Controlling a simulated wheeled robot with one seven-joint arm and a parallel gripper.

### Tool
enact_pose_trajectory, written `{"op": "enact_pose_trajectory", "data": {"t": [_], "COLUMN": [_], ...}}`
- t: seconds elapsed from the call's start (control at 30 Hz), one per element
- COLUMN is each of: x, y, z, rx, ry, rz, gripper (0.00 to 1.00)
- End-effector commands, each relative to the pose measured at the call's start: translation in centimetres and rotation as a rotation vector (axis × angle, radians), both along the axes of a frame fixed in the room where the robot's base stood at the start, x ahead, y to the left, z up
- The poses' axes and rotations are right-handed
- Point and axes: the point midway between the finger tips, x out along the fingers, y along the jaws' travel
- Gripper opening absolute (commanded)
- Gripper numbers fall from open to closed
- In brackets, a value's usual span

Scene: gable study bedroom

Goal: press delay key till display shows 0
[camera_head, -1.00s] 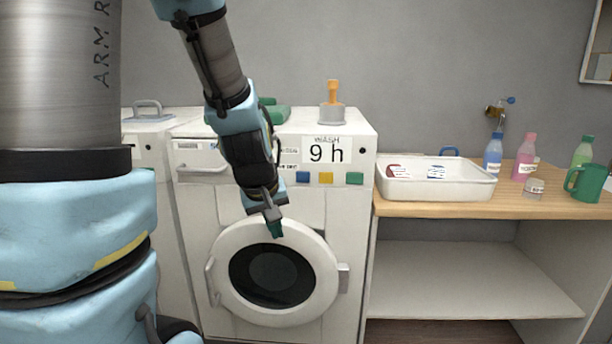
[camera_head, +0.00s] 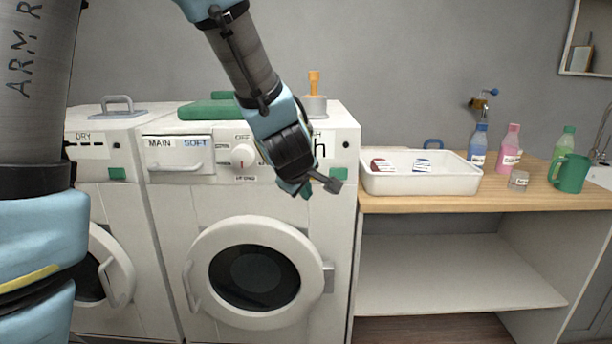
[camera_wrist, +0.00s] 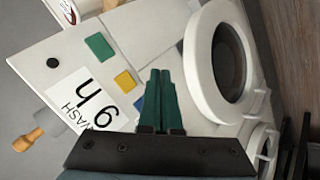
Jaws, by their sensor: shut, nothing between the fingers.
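The washer's white display (camera_wrist: 80,108) reads "WASH 9 h" in the wrist view, where it appears turned around. In the head view my arm covers most of it, leaving the "h" (camera_head: 320,148). I cannot read which is the delay key. The green key (camera_head: 338,172) also shows in the head view. My gripper (camera_wrist: 160,73) is shut and empty, its green fingertips (camera_head: 303,190) in front of the panel below the display. Contact cannot be told.
The washer door (camera_head: 256,228) is below the panel, with a dial (camera_head: 243,158) to the left. A dryer (camera_head: 112,190) stands at left. At right, a wooden counter (camera_head: 430,202) holds a white tray (camera_head: 420,185), bottles and a green mug (camera_head: 571,174). An orange-handled stamp (camera_head: 314,84) stands on top.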

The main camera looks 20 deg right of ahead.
Motion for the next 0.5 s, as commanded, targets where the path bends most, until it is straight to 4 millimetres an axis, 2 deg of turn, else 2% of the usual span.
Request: {"op": "enact_pose_trajectory", "data": {"t": [0.17,0.5], "x": [0.8,4.9], "y": [-0.3,-2.2], "z": [0.0,0.0], "rx": [0.001,0.002], "ry": [0.001,-0.001], "rz": [0.000,0.000], "gripper": [0.00,0.00]}}
